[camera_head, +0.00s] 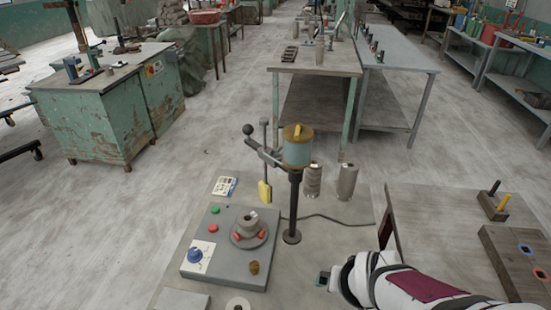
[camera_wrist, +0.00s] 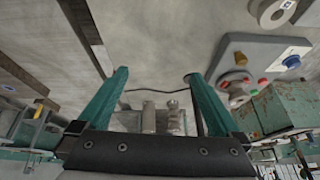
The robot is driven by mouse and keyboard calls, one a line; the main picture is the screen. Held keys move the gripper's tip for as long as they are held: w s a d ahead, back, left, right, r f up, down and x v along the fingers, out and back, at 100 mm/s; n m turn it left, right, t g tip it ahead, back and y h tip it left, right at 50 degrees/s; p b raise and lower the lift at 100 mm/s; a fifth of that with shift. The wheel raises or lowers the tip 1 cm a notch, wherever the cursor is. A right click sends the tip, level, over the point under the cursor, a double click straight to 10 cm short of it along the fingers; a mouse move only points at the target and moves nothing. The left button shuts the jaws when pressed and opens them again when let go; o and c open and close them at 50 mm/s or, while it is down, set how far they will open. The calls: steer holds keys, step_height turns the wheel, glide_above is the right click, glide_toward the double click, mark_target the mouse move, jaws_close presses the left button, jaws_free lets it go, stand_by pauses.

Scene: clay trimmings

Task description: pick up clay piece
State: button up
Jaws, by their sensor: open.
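No thing is plainly marked as the clay piece. A small brown lump (camera_head: 253,268) lies on the front right of the grey machine box (camera_head: 215,265) and may be clay. A grey, clay-coloured cup-like piece (camera_head: 248,226) sits on the round wheel of that box. A grey ring-shaped piece (camera_head: 238,304) lies in front of the box, cut by the frame edge. It also shows in the wrist view (camera_wrist: 284,5). My gripper (camera_head: 322,279) is to the right of the box, apart from these pieces. In the wrist view its teal fingers (camera_wrist: 156,75) are spread wide with nothing between the tips.
A dark post with a blue-grey canister (camera_head: 297,152) rises behind the box. Two grey cylinders (camera_head: 313,180) (camera_head: 347,182) stand behind it. A black cable crosses the table. A wooden bench (camera_head: 440,220) is at the right. Bare tabletop (camera_head: 325,245) lies between post and gripper.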

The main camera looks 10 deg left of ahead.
steer(key=w+a+f+n+t+y, duration=0.35)
steer(key=w+a, duration=0.35)
steer(key=w, duration=0.3)
steer(key=n+t+y, duration=0.2)
steer(key=n+y, duration=0.3)
glide_toward(252, 228)
steer(key=shift+h, duration=0.25)
steer(key=x, duration=1)
steer(key=shift+a+r, duration=0.1)
steer(key=shift+a, duration=0.15)
steer(key=x, duration=0.6)
steer(key=shift+w+r, duration=0.2)
steer(key=shift+r, duration=0.05)
steer(key=c, duration=1.6)
